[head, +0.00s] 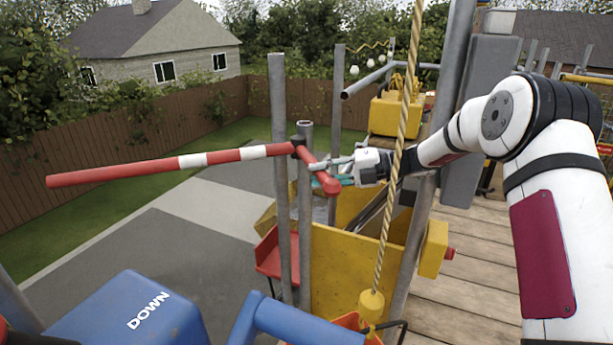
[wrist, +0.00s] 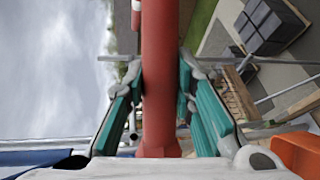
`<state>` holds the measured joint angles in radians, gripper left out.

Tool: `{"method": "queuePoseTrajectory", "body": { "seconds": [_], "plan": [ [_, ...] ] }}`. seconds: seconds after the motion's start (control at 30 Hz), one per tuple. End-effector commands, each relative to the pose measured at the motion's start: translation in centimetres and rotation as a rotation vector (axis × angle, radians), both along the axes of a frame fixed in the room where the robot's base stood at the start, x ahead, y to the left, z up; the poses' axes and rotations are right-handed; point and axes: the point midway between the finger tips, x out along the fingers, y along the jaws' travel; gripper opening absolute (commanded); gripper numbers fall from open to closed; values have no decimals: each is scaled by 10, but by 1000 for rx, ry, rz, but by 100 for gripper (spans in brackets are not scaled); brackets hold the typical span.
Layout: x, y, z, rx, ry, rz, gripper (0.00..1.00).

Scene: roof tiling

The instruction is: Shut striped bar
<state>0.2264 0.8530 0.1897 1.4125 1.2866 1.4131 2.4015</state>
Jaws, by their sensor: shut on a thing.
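The striped bar (head: 120,173) is red with white bands. In the head view it reaches out to the left from a dark pivot on a grey post, beyond the platform edge. A short red end (head: 317,168) of it runs from the pivot toward me. My gripper (head: 335,176) is at this short end, right of the post. In the wrist view my gripper (wrist: 163,100) has its teal-padded fingers on both sides of the red bar (wrist: 160,60), shut on it. The exact contact of the pads is hard to see.
Grey upright posts (head: 281,180) stand beside the pivot. The wooden deck (head: 470,265) lies at right. A blue part marked DOWN (head: 125,310) is at lower left.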

Motion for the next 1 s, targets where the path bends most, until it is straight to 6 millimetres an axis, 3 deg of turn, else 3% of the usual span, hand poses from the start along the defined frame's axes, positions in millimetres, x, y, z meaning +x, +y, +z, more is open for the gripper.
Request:
{"method": "queuePoseTrajectory", "body": {
  "seconds": [0.3, 0.67, 0.7, 0.77, 1.0],
  "plan": [
    [11, -20, 0, -1, -7, 114, 0],
    [11, -22, 1, -4, -5, 124, 0],
    [11, -23, 1, -4, -5, 124, 28],
    [11, -23, 1, -4, -5, 124, 42],
    [10, -22, 0, -5, -1, 127, 44]
  ]
}}
